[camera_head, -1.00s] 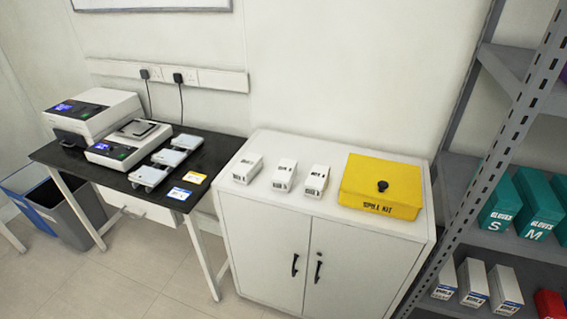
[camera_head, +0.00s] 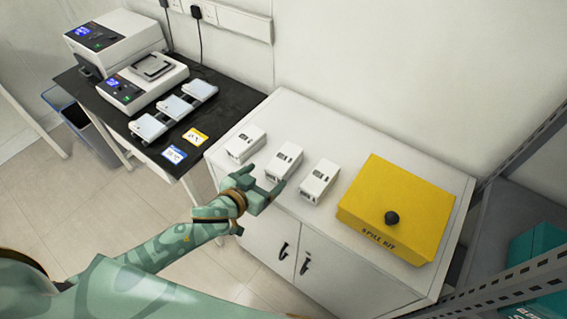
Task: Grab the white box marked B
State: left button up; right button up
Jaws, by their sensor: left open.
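Three small white boxes stand in a row on the white cabinet: a left box (camera_head: 246,144), a middle box (camera_head: 285,160) and a right box (camera_head: 319,180). Each has small dark print, too small to read, so I cannot tell which is marked B. My left gripper (camera_head: 263,183) is open and empty at the cabinet's front edge, just in front of the middle box. Its fingers point toward that box, and one fingertip overlaps its lower front in the picture; I cannot tell if they touch. My right gripper is out of view.
A yellow spill kit box (camera_head: 397,207) with a black knob stands on the cabinet (camera_head: 345,135) to the right. A black bench (camera_head: 228,105) on the left holds instruments and several small items. A metal shelf (camera_head: 520,280) stands at the right edge.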

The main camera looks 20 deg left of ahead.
aim_at(282, 161)
pick_arm(q)
jog(key=x, duration=0.4)
jog(key=b+x, duration=0.1)
jog(key=x, duration=0.3)
jog(key=shift+w+a+r+b, duration=0.1)
jog(key=shift+w+r+b, duration=0.1)
jog(key=shift+w+b, duration=0.1)
jog(key=shift+w+f, duration=0.15)
jog(key=shift+w, duration=0.25)
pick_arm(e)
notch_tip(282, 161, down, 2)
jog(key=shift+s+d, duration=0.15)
pick_arm(q)
jog(key=shift+s, duration=0.1)
jog(key=shift+c, duration=0.3)
jog(key=c, duration=1)
jog(key=shift+c, duration=0.9)
jog(key=shift+r, duration=0.2)
